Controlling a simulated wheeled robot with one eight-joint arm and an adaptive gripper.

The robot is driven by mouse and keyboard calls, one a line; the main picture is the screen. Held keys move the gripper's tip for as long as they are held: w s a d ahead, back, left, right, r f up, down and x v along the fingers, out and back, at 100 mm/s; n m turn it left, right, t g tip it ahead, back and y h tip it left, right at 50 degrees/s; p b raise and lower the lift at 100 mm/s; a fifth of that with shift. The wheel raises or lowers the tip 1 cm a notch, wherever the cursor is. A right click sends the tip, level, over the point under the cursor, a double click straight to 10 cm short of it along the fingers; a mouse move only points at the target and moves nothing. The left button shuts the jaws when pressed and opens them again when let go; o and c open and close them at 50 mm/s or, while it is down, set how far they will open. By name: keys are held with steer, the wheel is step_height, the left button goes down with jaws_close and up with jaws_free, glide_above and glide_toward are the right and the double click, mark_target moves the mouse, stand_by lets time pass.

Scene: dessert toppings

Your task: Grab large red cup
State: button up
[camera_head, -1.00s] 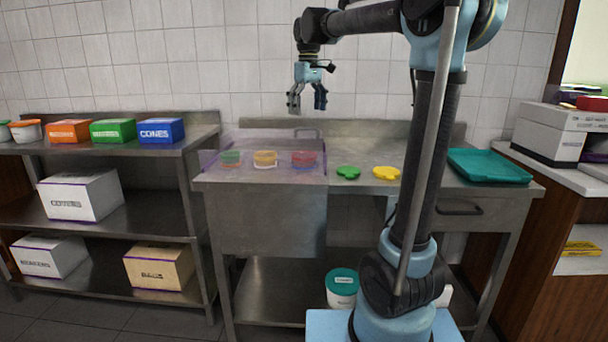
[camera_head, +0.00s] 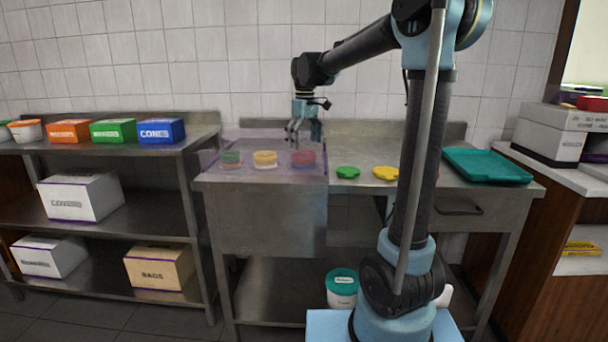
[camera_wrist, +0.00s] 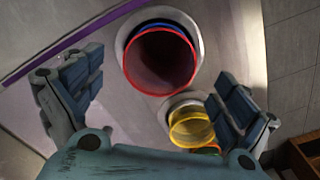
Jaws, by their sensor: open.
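The large red cup (camera_head: 303,159) stands at the right end of a row of three cups in the clear-sided holder on the steel counter. In the wrist view its open red rim (camera_wrist: 160,60) shows from above, past the open fingers. My gripper (camera_head: 303,134) is open and empty above the row, near the red cup; in the wrist view its two fingers (camera_wrist: 152,105) are spread wide. The yellow cup (camera_head: 265,158) stands to the left of the red one, and it also shows in the wrist view (camera_wrist: 192,128). A green cup (camera_head: 231,158) stands at the left end.
A green lid (camera_head: 348,172) and a yellow lid (camera_head: 386,173) lie on the counter right of the holder. A teal tray (camera_head: 487,165) lies at the counter's right end. A tiled wall stands behind. Boxes fill the left shelves.

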steer(key=f, duration=0.5)
steer(key=shift+w+a+f, duration=0.15)
steer(key=shift+a+f, duration=0.05)
steer(key=shift+c, duration=0.6)
steer(key=c, duration=0.9)
